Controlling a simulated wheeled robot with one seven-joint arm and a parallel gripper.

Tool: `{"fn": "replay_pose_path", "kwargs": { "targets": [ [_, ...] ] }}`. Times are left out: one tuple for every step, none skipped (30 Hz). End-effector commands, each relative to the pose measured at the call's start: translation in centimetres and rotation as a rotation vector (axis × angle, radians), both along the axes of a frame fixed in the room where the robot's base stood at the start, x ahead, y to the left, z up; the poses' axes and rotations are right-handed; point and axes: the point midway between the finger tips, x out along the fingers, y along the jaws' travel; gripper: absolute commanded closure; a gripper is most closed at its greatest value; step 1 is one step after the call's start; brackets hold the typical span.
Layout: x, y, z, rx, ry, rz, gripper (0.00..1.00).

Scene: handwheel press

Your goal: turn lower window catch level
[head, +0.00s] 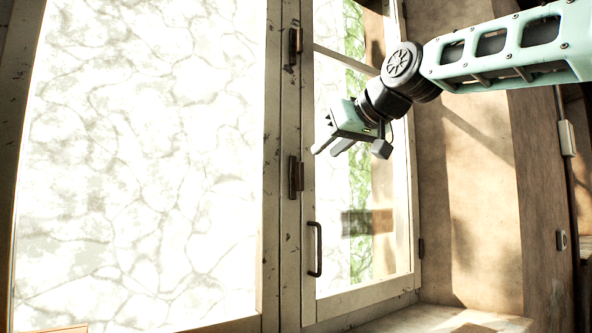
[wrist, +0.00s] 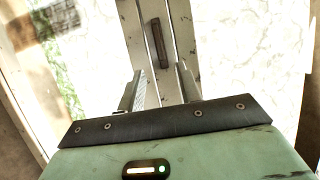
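The lower window catch (head: 296,176) is a dark brown bar on the pale window frame, standing upright. The brown bar in the wrist view (wrist: 159,43), also lengthwise along the frame, appears to be this same catch. My gripper (head: 327,150) is above and to the right of the catch in the head view. In the wrist view my gripper (wrist: 160,90) has its two fingers apart with nothing between them, and the catch lies beyond the fingertips. No contact shows.
An upper catch (head: 295,46) sits higher on the same frame, also upright. A dark pull handle (head: 317,249) stands on the right window sash below. The stone sill (head: 435,318) and side wall (head: 480,190) lie to the right.

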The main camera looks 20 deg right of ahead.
Motion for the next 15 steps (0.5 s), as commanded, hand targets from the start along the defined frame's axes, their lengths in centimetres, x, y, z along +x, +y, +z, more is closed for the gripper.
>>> {"fn": "replay_pose_path", "kwargs": {
  "targets": [
    [1.0, 0.5, -0.2, -0.003, 0.004, 0.001, 0.65],
    [1.6, 0.7, -0.5, -0.004, 0.005, 0.001, 0.65],
    [2.3, 0.9, -0.8, -0.004, 0.005, 0.001, 0.65],
    [2.9, 1.1, -1.1, -0.003, 0.005, -0.001, 0.65],
    [3.4, 1.2, -1.3, -0.004, 0.004, -0.001, 0.65],
    [4.2, 1.5, -1.7, -0.004, 0.006, 0.0, 0.65],
    [4.7, 1.7, -1.9, -0.003, 0.005, -0.001, 0.65],
    [5.3, 1.8, -2.2, -0.004, 0.004, -0.002, 0.65],
    [6.0, 2.0, -2.5, -0.004, 0.004, -0.002, 0.65],
    [6.4, 2.1, -2.7, -0.004, 0.004, -0.002, 0.65],
    [6.9, 2.2, -2.9, -0.003, 0.003, -0.002, 0.65],
    [7.4, 2.4, -3.2, -0.003, 0.003, -0.004, 0.65],
    [7.8, 2.5, -3.3, -0.003, 0.002, -0.005, 0.65],
    [8.2, 2.6, -3.5, -0.004, 0.002, -0.004, 0.65],
    [8.7, 2.8, -3.7, -0.002, 0.002, -0.004, 0.65]
  ]
}}
